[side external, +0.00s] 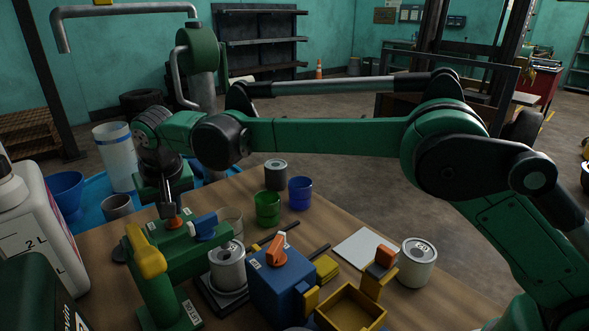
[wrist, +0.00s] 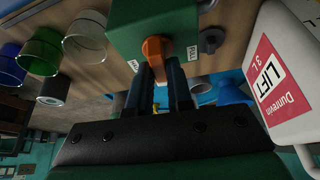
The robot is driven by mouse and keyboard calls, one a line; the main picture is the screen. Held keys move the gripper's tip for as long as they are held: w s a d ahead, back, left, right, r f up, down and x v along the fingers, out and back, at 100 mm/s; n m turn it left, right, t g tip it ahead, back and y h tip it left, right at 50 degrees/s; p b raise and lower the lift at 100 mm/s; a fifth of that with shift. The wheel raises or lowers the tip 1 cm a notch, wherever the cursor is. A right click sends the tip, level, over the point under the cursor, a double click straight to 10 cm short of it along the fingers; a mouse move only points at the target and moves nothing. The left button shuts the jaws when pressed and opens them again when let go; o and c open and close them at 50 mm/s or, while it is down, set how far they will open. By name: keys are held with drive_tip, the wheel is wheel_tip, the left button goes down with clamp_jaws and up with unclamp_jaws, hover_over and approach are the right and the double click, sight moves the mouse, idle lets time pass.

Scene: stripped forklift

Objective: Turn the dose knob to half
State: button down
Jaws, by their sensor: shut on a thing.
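The green dispenser (side external: 160,265) stands at the left front of the table, with a yellow lever and a blue-and-white part on top. Its orange dose knob (side external: 174,222) sits on the top face, and it also shows in the wrist view (wrist: 154,47). My gripper (side external: 171,208) points down at this knob and is shut on it; in the wrist view its dark fingers (wrist: 160,70) flank the knob. A can (side external: 228,268) stands under the dispenser's head.
A blue box (side external: 282,297) with an orange knob and a yellow tray (side external: 350,308) stand to the right. Green (side external: 267,209) and blue (side external: 300,193) cups stand behind. A large white jug (side external: 42,225) is close on the left.

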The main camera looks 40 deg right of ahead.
drive_tip(key=shift+m+h, duration=0.3)
drive_tip(key=shift+m, duration=0.6)
drive_tip(key=c, duration=0.8)
unclamp_jaws()
drive_tip(key=shift+v, duration=2.8)
drive_tip(key=shift+a, duration=0.1)
